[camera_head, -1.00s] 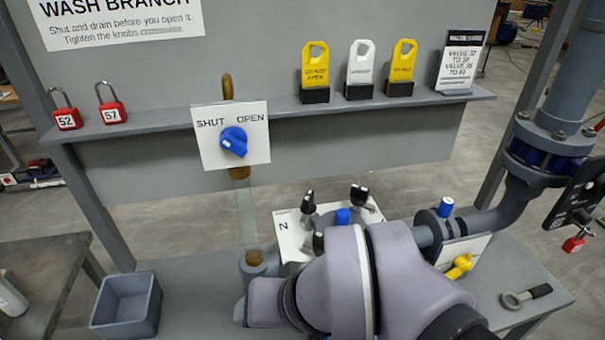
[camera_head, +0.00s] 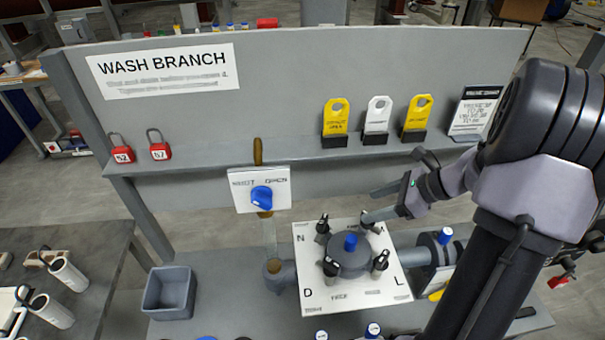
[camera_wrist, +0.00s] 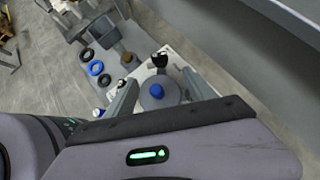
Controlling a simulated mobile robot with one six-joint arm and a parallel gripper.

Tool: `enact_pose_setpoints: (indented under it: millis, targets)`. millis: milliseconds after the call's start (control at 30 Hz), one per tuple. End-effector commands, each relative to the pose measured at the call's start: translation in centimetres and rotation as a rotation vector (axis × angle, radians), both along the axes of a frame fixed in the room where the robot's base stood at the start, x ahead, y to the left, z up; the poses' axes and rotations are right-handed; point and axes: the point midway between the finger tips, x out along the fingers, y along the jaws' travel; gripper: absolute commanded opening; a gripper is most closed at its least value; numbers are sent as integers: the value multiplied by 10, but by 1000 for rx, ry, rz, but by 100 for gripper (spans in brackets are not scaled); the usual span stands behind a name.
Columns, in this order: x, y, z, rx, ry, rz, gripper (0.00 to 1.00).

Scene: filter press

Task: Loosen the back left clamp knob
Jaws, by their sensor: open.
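The filter housing (camera_head: 347,259), a grey round lid with a blue cap (camera_head: 350,241), stands on a white lettered plate (camera_head: 322,296). The back left clamp knob (camera_head: 322,226) is black, upright and beside the letter N. Other black knobs stand at front left (camera_head: 331,267), front right (camera_head: 380,262) and back right (camera_head: 368,221). My gripper (camera_head: 374,203) is open, with its fingers apart near the back right knob, to the right of the back left knob. Contact cannot be told. In the wrist view the lid (camera_wrist: 170,99) lies between the two fingers (camera_wrist: 160,75).
A blue valve handle (camera_head: 262,197) sits on a SHUT/OPEN plate behind the housing. The shelf (camera_head: 230,163) above carries red padlocks (camera_head: 159,150) and yellow and white tags (camera_head: 377,114). A grey bin (camera_head: 168,292) stands at left. A pipe with a blue-capped fitting (camera_head: 445,236) is at right.

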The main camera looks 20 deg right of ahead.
Motion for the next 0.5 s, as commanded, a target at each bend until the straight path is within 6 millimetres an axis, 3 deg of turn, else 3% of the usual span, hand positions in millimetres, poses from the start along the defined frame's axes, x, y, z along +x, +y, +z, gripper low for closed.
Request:
enact_pose_setpoints:
  millis: [133, 500]
  targets:
    - [9, 7, -19, 16, 4, -14, 64]
    - [63, 60, -95, 12, 6, -9, 64]
